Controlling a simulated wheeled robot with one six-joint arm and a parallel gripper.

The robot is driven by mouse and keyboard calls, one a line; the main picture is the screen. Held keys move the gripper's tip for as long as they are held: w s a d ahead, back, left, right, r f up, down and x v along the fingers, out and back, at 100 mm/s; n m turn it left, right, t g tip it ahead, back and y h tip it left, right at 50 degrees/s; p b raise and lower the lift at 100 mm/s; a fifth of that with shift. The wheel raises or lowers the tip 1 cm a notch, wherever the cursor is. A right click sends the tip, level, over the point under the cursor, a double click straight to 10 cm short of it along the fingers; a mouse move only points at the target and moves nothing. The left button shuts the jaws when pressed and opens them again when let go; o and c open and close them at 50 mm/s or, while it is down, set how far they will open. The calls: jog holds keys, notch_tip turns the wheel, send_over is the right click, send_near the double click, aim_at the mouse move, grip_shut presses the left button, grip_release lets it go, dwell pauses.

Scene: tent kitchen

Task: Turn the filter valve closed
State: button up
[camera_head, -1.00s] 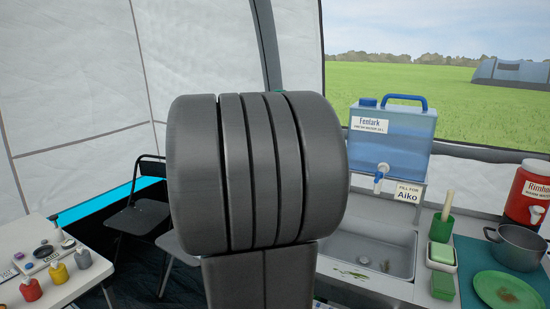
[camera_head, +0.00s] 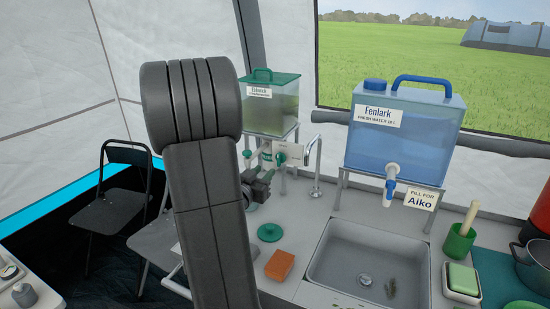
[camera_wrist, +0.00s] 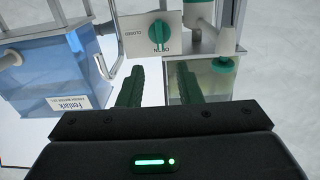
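The filter valve is a green knob (camera_wrist: 157,33) on a white plate (camera_wrist: 172,20) printed "OPEN" and "CLOSED". In the wrist view it is top centre, upside down, ahead of my fingertips. My gripper (camera_wrist: 158,78) is open and empty, its two dark green fingers apart and not touching the knob. In the head view my gripper (camera_head: 262,180) is right of my arm, near the valve plate (camera_head: 290,148) below the green-lidded tank (camera_head: 272,105). That tank also shows in the wrist view (camera_wrist: 205,84). The knob's exact setting is hard to tell.
The blue Fenlark water tank (camera_head: 405,125) stands on a rack right of the valve, with a tap in front. A sink (camera_head: 370,265), orange sponge (camera_head: 279,265) and green disc (camera_head: 269,232) are on the counter below. A folding chair (camera_head: 118,205) is left.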

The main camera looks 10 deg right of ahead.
aim_at(278, 158)
jog(key=p+x, duration=0.1)
jog(key=x, duration=0.8)
jog(key=shift+w+d, duration=0.15)
jog(key=shift+w, duration=0.1)
grip_shut()
